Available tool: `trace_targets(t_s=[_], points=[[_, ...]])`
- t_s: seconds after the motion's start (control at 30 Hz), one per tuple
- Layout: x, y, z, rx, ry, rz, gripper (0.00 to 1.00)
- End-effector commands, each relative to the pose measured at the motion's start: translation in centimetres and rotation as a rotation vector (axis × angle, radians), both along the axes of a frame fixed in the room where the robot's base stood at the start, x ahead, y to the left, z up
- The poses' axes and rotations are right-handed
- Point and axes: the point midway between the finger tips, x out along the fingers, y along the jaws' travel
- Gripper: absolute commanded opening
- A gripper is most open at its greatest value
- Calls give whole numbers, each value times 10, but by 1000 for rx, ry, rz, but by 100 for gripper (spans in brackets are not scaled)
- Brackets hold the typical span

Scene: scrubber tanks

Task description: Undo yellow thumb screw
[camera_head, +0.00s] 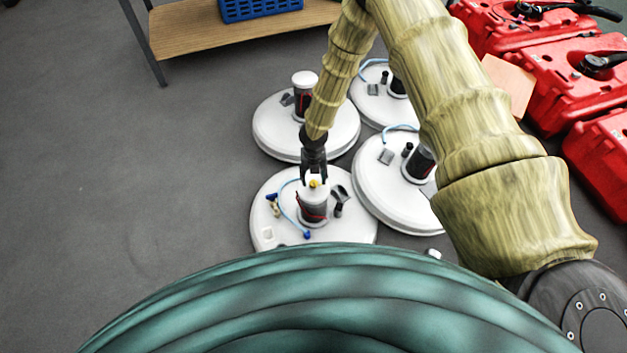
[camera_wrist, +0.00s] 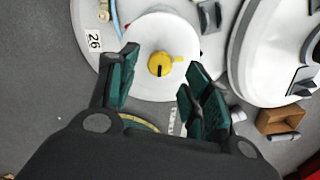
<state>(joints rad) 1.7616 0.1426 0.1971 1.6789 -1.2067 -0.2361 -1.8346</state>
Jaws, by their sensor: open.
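The yellow thumb screw (camera_head: 314,183) sits on top of the upright cylinder of the nearest white tank lid (camera_head: 268,215). In the wrist view the yellow thumb screw (camera_wrist: 160,64) is a round knob with a dark slot, at the middle of a white disc (camera_wrist: 150,88). My gripper (camera_head: 314,180) is above the cylinder, pointing down. In the wrist view my gripper (camera_wrist: 158,75) is open, with one finger on each side of the screw in the picture. A gap shows between each finger and the screw. I cannot tell the exact height of the fingertips above it.
Other white tank lids (camera_head: 270,133) stand close behind and to the right, with hoses and cylinders. Red tanks (camera_head: 560,70) stand at the right. A wooden shelf (camera_head: 185,28) with a blue crate (camera_head: 260,8) is at the back. The floor at left is clear.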

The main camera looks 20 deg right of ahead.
Motion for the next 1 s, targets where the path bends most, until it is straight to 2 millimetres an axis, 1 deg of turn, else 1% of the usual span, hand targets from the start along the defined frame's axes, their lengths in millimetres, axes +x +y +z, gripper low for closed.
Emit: trace_targets(t_s=[0.03, 0.2, 0.4, 0.5, 0.7, 1.0], points=[[1, 0, 10, 1, -1, -1, 49], [1, 0, 37, 0, -1, -1, 49], [0, 0, 64, 1, -1, 0, 49], [0, 0, 73, 0, 0, 0, 49], [-1, 0, 82, -1, 0, 0, 49], [-1, 0, 82, -1, 1, 0, 49]])
